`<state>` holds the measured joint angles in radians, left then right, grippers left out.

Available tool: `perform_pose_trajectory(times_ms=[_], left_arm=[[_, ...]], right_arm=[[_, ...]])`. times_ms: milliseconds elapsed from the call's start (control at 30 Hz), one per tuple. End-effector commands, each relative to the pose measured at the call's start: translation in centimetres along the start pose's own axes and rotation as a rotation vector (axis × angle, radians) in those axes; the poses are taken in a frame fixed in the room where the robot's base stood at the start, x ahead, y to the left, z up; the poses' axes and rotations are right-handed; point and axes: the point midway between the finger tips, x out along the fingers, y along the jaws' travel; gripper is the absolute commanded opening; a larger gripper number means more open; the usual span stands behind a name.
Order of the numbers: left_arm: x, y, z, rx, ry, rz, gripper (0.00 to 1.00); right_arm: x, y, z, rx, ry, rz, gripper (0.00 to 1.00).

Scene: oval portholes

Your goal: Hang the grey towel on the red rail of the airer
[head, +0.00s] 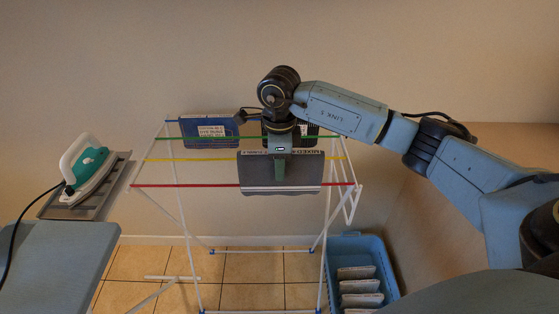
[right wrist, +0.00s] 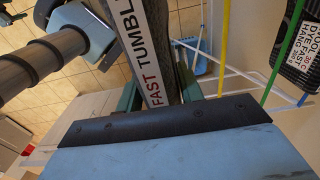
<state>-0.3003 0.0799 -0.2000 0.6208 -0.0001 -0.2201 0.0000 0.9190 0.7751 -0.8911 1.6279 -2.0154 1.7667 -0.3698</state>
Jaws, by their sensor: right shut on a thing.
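The grey towel (head: 255,174) is a folded piece with a pale lettered band along its top edge. My right gripper (head: 279,172) is shut on it from above. In the right wrist view the lettered band of the grey towel (right wrist: 152,60) shows between the fingers. The airer's red rail (head: 190,186) is its nearest rail. In the head view the towel overlaps the middle of this rail and hides it there. I cannot tell whether they touch. My left gripper is not in view.
The airer has a yellow rail (head: 200,160), a green rail and a blue rail behind. A blue towel (head: 207,133) and a black towel (head: 305,137) hang at the back. A blue basket (head: 350,246) holds several folded pieces. An iron (head: 85,165) stands at left.

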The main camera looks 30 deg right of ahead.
Motion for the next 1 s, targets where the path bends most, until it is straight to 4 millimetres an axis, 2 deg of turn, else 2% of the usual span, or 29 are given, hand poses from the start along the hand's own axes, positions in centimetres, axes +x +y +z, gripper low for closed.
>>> perform_pose_trajectory(times_ms=[100, 1000], left_arm=[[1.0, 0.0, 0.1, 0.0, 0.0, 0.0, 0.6], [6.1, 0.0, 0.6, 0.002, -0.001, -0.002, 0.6]], right_arm=[[1.2, 0.0, 0.0, 0.0, -0.001, -0.001, 0.05], [8.1, -0.1, 0.0, 0.001, 0.0, -0.001, 0.05]])
